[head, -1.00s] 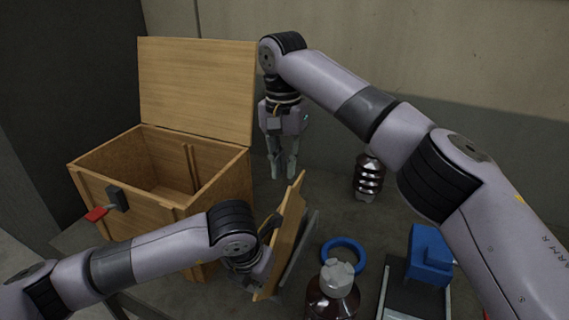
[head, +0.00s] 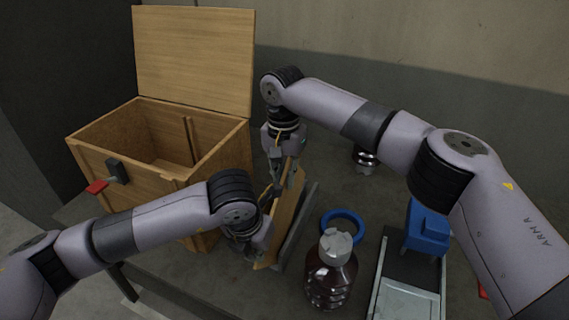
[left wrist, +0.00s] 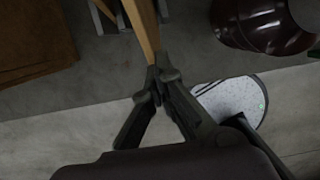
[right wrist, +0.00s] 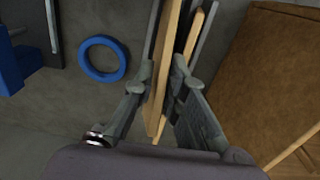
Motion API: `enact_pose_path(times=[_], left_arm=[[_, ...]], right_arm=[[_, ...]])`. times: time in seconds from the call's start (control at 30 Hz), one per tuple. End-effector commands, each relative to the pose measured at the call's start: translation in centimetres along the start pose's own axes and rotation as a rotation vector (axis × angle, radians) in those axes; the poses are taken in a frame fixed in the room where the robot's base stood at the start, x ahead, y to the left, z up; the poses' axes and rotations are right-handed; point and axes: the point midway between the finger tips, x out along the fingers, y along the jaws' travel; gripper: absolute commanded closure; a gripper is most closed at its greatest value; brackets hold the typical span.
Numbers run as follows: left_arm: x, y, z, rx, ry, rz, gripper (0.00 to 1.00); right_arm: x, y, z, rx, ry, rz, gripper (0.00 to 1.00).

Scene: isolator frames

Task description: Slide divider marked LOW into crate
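A thin wooden divider (head: 287,218) stands tilted right of the crate; no LOW marking is readable. My left gripper (left wrist: 157,78) is shut on its edge; in the head view the wrist hides the grip. My right gripper (head: 284,178) points down over its upper end. In the right wrist view the fingers (right wrist: 163,68) stand apart on either side of the divider (right wrist: 163,50), and I see no firm pinch. The open wooden crate (head: 108,193) is at the left, lid (head: 193,60) raised, with a vertical slot rail (head: 190,140) on its inner wall.
Dark grey slats (head: 300,232) stand close beside the divider. Another dark bottle (head: 364,158) is behind, partly hidden by my right arm.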

Motion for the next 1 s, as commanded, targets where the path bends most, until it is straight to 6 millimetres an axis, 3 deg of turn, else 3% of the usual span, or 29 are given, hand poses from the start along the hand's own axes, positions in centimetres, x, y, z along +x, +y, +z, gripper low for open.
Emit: enact_pose_path(times=[0.37, 0.57, 1.0], left_arm=[[0.43, 0.1, -0.27, -0.002, 0.009, 0.003, 1.0], [0.43, 0.11, -0.27, -0.002, 0.009, 0.003, 1.0], [0.42, 0.15, -0.26, -0.003, 0.009, 0.004, 1.0]], right_arm=[[0.58, 0.02, -0.03, 0.001, 0.001, 0.0, 0.88], [0.56, 0.02, -0.04, 0.001, 0.001, 0.0, 1.0], [0.53, 0.04, -0.04, 0.0, 0.001, 0.001, 1.0]])
